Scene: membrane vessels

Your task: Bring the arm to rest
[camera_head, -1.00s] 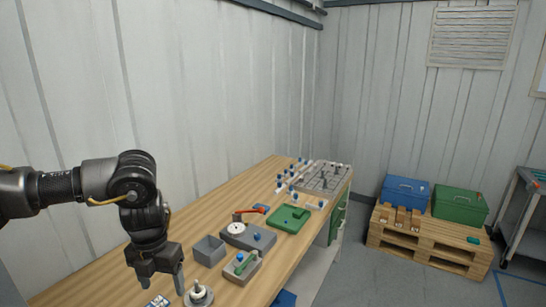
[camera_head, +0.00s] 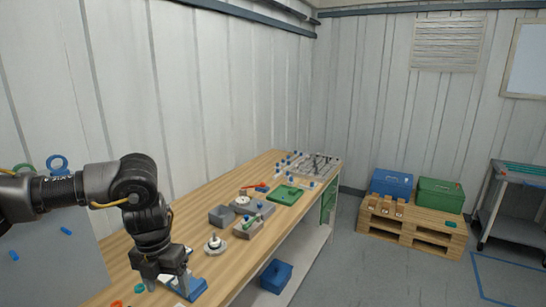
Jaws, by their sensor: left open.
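My left gripper (camera_head: 166,287) hangs pointing down over the near left part of the wooden workbench (camera_head: 120,247). It is open, and I see nothing between its fingers. A blue and white item (camera_head: 193,288) lies on the bench beside the fingers, partly hidden by them. A round metal piece with an upright stem (camera_head: 215,244) stands on the bench to the right of the gripper, apart from it. My right gripper is not in view.
A grey open box (camera_head: 222,216), a grey block with a white dial (camera_head: 243,202) and a green tray (camera_head: 286,194) stand farther along the bench. A blue bin (camera_head: 276,276) is on the shelf below. A pallet (camera_head: 412,230) bears blue and green cases. The floor between is clear.

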